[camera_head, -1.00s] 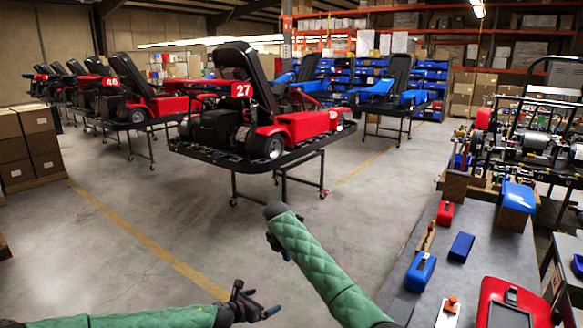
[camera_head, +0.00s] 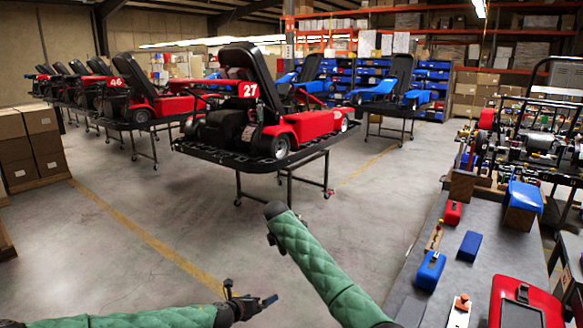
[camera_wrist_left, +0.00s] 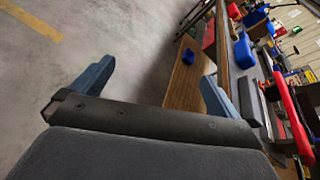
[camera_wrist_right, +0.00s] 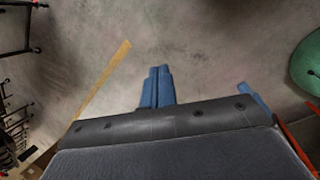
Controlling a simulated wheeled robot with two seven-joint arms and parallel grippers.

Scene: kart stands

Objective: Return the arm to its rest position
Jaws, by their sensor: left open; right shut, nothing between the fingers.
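My left gripper (camera_head: 250,293) is low in the head view, at the end of the green-sleeved arm from the left. Its two blue fingers are spread apart in the left wrist view (camera_wrist_left: 155,82), with nothing between them. My right arm (camera_head: 315,265) rises from the bottom centre in a green quilted sleeve, bent at a dark joint. Its gripper is mostly hidden behind the sleeve in the head view. In the right wrist view, my right gripper (camera_wrist_right: 157,70) has its blue fingers together and empty, above bare floor.
A grey workbench (camera_head: 476,262) at right holds a red case (camera_head: 526,303), a blue box (camera_head: 469,245) and a blue-topped block (camera_head: 522,196). Red kart 27 (camera_head: 300,125) sits on a wheeled stand ahead. Cardboard boxes (camera_head: 32,145) are stacked at left. Open floor lies between.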

